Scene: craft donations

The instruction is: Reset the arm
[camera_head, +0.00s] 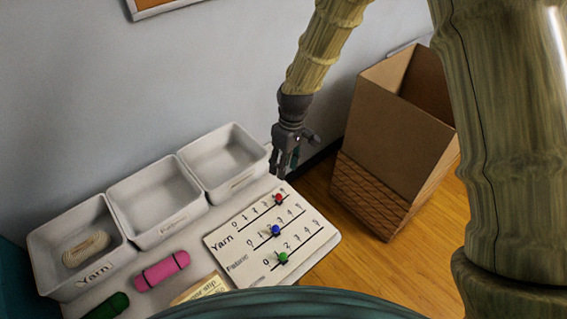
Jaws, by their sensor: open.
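My arm hangs down from the top of the head view, its links patterned like bamboo. My gripper (286,172) is dark grey and points downward, open and with nothing visible between its fingers. In the picture it is just right of the rightmost white bin and above the far right corner of the counting board (313,247). The board has rows labelled Yarn and what looks like Fabric, with a red bead (278,199), a blue bead (276,230) and a green bead (282,258). I cannot tell the exact height of my gripper over the table.
White bins stand in a row: the Yarn bin (38,262) holding a beige skein (86,248), an empty middle bin (158,196) and an empty right bin (222,160). Pink (162,271) and green (106,306) rolls lie in front. A tall cardboard box (385,140) stands on the wooden floor at right.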

